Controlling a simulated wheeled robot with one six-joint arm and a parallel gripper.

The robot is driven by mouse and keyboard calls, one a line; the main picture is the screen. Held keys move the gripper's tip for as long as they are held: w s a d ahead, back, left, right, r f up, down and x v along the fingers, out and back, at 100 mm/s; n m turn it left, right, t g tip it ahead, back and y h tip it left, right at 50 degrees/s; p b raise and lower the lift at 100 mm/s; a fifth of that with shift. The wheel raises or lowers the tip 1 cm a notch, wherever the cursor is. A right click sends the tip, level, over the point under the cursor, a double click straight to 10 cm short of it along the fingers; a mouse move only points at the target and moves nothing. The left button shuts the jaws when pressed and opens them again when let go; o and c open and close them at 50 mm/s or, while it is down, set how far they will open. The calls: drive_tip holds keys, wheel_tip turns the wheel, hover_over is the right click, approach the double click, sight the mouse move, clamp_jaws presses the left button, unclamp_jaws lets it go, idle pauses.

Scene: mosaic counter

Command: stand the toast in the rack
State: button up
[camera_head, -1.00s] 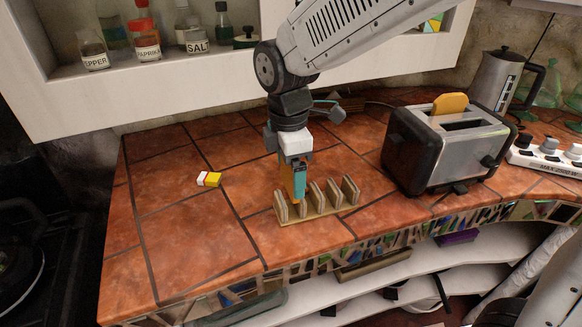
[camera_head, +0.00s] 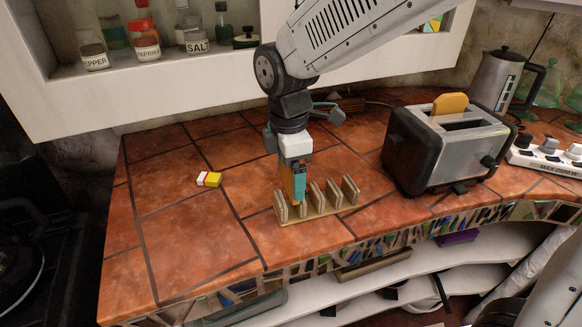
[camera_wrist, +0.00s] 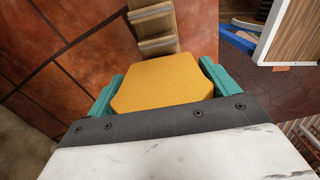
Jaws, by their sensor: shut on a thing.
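My gripper (camera_head: 297,197) is shut on a slice of golden toast (camera_wrist: 165,82); in the wrist view the teal fingers (camera_wrist: 160,75) grip its two sides. In the head view only a thin orange edge of this toast shows beside the teal finger. The wooden rack (camera_head: 350,191) with several upright dividers stands near the counter's front edge. The fingertips are at its left part, near the first dividers. In the wrist view part of the rack (camera_wrist: 152,13) shows beyond the toast, which hides the rest. I cannot tell how deep the toast's lower edge sits between the dividers.
A second slice of toast (camera_head: 450,103) sticks up from the toaster (camera_head: 468,148) to the right. A small white and yellow block (camera_head: 208,179) lies left of the rack. A kettle (camera_head: 495,78) and a power strip (camera_head: 548,158) are farther right. Counter left of the rack is mostly clear.

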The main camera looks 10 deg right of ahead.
sight(290, 185)
drive_tip(key=shift+f, duration=2.05)
drive_tip(key=o, duration=0.5)
drive_tip(key=shift+c, duration=0.2)
wheel_tip(290, 185, up, 8)
drive_tip(key=shift+a+f, duration=0.1)
idle(0.4)
